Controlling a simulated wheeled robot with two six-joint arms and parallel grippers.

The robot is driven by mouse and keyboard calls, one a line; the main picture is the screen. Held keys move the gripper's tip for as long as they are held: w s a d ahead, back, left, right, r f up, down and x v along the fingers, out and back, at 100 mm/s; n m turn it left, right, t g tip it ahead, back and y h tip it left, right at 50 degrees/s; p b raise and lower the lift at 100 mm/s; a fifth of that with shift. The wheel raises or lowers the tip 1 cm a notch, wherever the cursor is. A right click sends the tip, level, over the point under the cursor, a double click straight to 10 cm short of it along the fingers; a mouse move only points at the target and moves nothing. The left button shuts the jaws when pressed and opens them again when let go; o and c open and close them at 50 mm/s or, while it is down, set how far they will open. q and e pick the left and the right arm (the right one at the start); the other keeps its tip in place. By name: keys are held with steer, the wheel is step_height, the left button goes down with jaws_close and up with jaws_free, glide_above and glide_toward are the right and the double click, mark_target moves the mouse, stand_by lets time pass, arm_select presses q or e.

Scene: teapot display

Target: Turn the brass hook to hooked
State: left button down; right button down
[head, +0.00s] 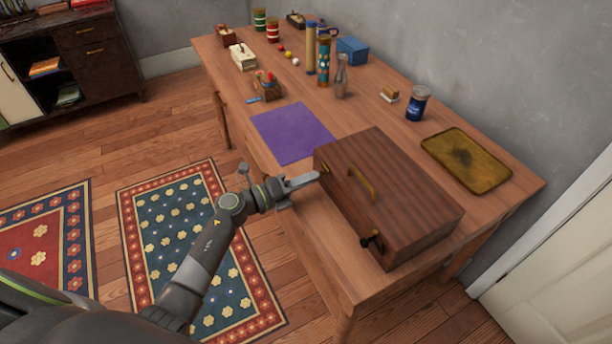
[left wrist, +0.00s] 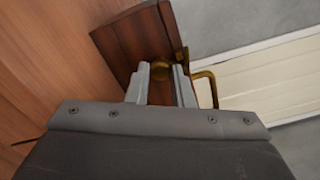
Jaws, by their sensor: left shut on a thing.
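The dark wooden case (head: 400,190) lies shut on the table, with a brass handle (head: 362,184) on its front face. My left gripper (head: 312,178) reaches the left end of that face. In the left wrist view its two fingers stand either side of a round brass piece, the brass hook (left wrist: 160,72), and are shut on it. In the head view the fingers mostly hide the hook, and I cannot tell its turn angle. A second, dark latch piece (head: 372,241) sits at the near end of the face. My right gripper is not in view.
A purple mat (head: 291,132) lies left of the case. Bottles and boxes stand farther along the table (head: 225,75). The floor in front is open, with two rugs.

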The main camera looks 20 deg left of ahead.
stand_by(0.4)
arm_select(q)
steer(key=c, duration=1.3)
jaws_free()
steer(key=b+v, duration=0.3)
steer(key=v, duration=1.4)
steer(key=shift+s+a+r, duration=0.1)
steer(key=shift+s+a, duration=0.05)
steer(key=shift+a, duration=0.05)
